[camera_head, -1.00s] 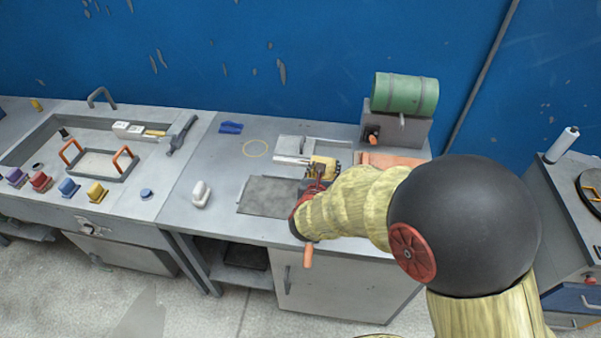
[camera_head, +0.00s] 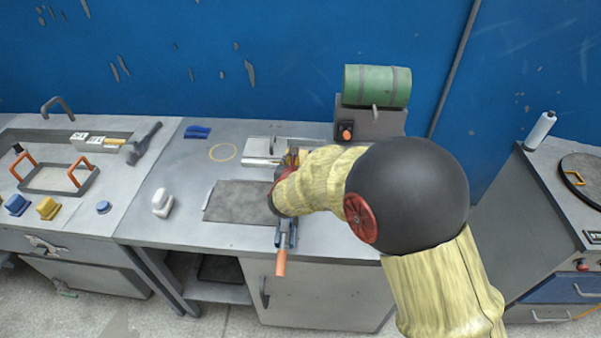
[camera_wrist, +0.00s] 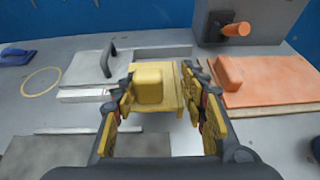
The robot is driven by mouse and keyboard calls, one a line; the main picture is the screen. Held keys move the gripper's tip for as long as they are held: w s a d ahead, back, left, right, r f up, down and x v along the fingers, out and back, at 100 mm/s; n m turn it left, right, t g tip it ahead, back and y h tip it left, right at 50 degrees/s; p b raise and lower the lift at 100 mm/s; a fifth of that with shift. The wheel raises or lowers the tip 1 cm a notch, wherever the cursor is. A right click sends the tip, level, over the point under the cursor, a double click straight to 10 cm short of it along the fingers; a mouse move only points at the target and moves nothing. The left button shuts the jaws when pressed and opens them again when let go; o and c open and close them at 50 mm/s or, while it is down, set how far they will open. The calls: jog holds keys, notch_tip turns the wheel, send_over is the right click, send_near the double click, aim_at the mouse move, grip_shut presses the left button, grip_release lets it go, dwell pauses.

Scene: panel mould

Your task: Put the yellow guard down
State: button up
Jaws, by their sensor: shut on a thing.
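The yellow guard (camera_wrist: 150,86), a block on a flat yellow plate, sits between the fingers of my gripper (camera_wrist: 160,100) in the wrist view. My gripper is shut on it. I cannot tell whether the guard touches the surface beneath. A yellow ring outline (camera_head: 222,152) on the bench lies to the left of my gripper; it also shows at the left of the wrist view (camera_wrist: 41,82).
A grey plate with a handle (camera_wrist: 100,72) lies just left of the guard. An orange block on a board (camera_wrist: 265,80) lies close on the right. A machine with a green drum (camera_head: 377,86) stands behind. A dark flat plate (camera_head: 238,202) and a white object (camera_head: 162,203) are nearer.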

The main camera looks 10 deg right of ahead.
jog(key=shift+w+d+f, duration=0.4)
jog(key=shift+w+f, duration=0.05)
jog(key=shift+f, duration=0.3)
jog(key=shift+w+d+f+b, duration=0.1)
jog(key=shift+f+b, duration=0.4)
jog(key=shift+f, duration=0.4)
jog(key=shift+w+d+f+b, duration=0.1)
jog(key=shift+f+b, duration=0.35)
jog(key=shift+f, duration=0.4)
jog(key=shift+f, duration=0.2)
jog(key=o, duration=1.2)
jog(key=shift+r, duration=0.1)
